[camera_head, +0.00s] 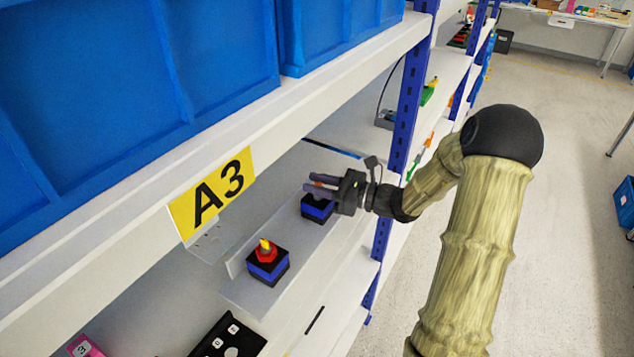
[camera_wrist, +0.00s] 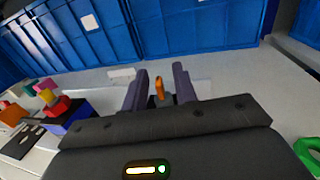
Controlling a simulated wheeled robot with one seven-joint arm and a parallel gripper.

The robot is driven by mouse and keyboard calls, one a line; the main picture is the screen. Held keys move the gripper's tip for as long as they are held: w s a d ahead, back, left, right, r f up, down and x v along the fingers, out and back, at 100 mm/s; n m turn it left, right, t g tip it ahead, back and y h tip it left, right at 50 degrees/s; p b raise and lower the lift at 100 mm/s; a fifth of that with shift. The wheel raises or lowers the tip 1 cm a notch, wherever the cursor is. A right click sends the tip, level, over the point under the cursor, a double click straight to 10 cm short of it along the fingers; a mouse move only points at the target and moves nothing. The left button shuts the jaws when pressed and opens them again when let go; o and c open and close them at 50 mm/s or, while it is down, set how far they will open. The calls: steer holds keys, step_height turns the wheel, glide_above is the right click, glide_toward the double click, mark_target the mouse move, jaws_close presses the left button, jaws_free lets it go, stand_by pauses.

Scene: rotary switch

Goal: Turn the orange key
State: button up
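The orange key (camera_wrist: 159,88) stands upright between the two fingers of my gripper (camera_wrist: 160,72) in the wrist view. Gaps show on both sides of it, so the fingers are apart and not closed on it. In the head view my gripper (camera_head: 309,183) is just above a black and blue switch box (camera_head: 317,211), and its fingers hide most of the key. The box's top is largely covered by my gripper.
A second black and blue box with a red and yellow knob (camera_head: 266,254) stands on the same shelf, nearer. A blue rack post (camera_head: 409,105) rises behind my wrist. The upper shelf edge with the A3 label (camera_head: 212,194) and blue bins (camera_head: 130,90) is above.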

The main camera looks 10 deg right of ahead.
jaws_close()
steer(key=shift+m+t+h+b, duration=0.75)
steer(key=shift+m+t+h, duration=0.35)
steer(key=shift+t, duration=0.3)
steer(key=shift+r, duration=0.1)
jaws_free()
steer(key=shift+s+d, duration=0.1)
steer(key=shift+d, duration=0.05)
